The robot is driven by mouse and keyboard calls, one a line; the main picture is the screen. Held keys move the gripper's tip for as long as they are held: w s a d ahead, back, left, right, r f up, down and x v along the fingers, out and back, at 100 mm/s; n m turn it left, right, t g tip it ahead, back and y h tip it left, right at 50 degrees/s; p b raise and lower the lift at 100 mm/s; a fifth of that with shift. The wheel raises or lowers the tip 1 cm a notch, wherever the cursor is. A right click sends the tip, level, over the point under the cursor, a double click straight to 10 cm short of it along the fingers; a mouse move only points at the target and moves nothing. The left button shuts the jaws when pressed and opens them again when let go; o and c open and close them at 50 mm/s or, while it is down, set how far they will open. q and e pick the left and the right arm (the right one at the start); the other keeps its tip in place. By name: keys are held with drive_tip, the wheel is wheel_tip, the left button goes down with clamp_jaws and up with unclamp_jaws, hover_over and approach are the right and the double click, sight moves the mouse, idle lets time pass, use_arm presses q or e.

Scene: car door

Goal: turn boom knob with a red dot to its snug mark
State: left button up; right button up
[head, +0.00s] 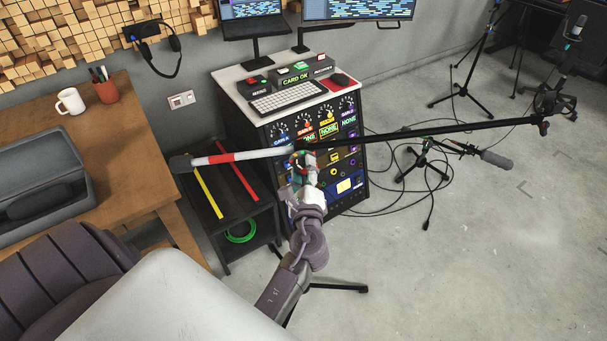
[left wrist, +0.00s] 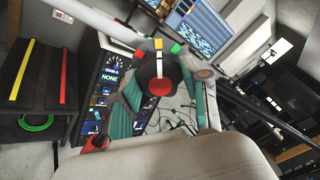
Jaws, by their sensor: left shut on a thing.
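The boom knob (left wrist: 155,70) is dark, with a large red dot (left wrist: 159,86) on its near face in the left wrist view. A white line and small red-orange, yellow and green marks show above it. My left gripper (left wrist: 160,92) is shut on the knob, with teal finger pads at its sides. In the head view my left gripper (head: 302,166) is at the middle of the boom pole (head: 430,129), where it largely hides the knob. Which mark is the snug one is too small to read. My right gripper is not in view.
The pole's white and red end (head: 222,158) carries a dark counterweight (head: 180,163). Behind stands a rack (head: 345,190) with knobs and a keyboard (head: 288,96) on top. A wooden desk (head: 110,150) is at left. Microphone stands (head: 462,92) and cables occupy the right floor; the lower right is clear.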

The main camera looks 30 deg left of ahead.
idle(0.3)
use_arm(q)
drive_tip(key=o, duration=1.1)
drive_tip(key=shift+o, duration=0.2)
drive_tip(key=v, duration=0.7)
drive_tip(key=shift+s+d, duration=0.15)
drive_tip(key=shift+s, duration=0.1)
